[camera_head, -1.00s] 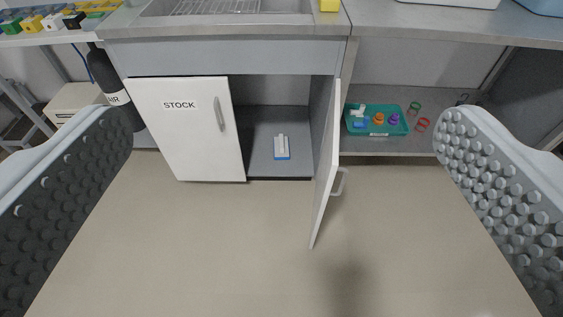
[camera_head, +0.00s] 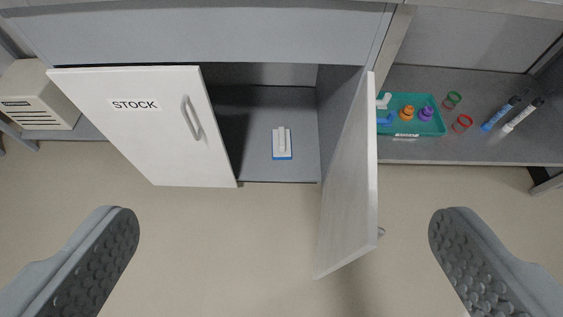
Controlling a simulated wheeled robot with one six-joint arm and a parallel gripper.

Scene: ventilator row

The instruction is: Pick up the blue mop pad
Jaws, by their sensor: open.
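The blue mop pad (camera_head: 282,156) lies on the floor of the cabinet (camera_head: 254,170), near its front.
A teal tray (camera_head: 437,128) with coloured fittings stands on the lower shelf at right. Red and green rings (camera_head: 462,123) and two pen-like tubes (camera_head: 500,114) lie beside it. A beige box (camera_head: 38,95) is at far left. The floor (camera_head: 230,250) before the cabinet is clear.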

